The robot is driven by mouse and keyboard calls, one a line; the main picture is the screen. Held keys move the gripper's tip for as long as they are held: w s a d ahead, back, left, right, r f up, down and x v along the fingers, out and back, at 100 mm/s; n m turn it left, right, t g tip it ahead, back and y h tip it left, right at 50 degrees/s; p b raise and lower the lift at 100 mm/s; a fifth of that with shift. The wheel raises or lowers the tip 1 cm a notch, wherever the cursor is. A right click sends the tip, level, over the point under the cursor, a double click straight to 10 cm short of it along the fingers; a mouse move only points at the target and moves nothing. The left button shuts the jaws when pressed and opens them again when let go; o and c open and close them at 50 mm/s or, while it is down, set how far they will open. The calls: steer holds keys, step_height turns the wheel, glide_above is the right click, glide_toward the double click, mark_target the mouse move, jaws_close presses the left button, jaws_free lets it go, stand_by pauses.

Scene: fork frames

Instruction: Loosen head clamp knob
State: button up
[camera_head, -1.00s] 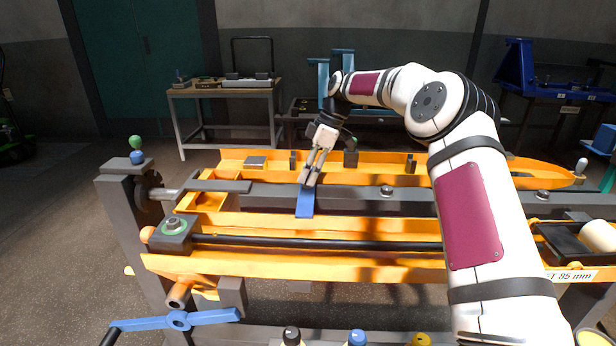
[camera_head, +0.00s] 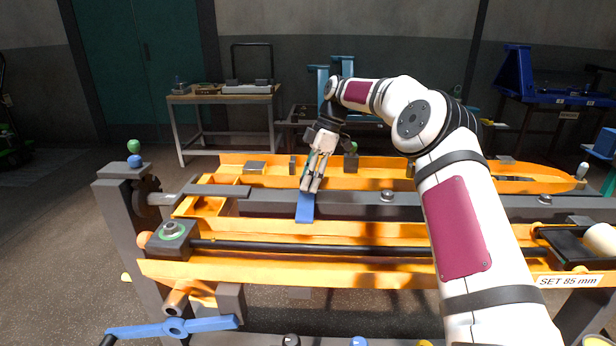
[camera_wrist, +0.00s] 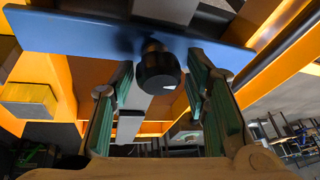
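The black knob (camera_wrist: 158,68) sits on the blue plate (camera_wrist: 70,32) in the wrist view. My gripper (camera_wrist: 160,75) has its two fingers apart, with green pads on either side of the knob. A gap shows between the knob and each finger, so I see no contact. The knob is hidden behind my fingers there.
A grey bar (camera_head: 350,208) and a dark rod (camera_head: 320,245) run along the frame. A grey post (camera_head: 120,210) with a green and a blue ball stands at the left. A blue handle (camera_head: 175,327) is at the front left. A workbench (camera_head: 225,97) stands behind.

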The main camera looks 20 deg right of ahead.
steer(key=shift+r, duration=0.15)
steer(key=shift+v, duration=3.65)
steer(key=shift+d, duration=0.1)
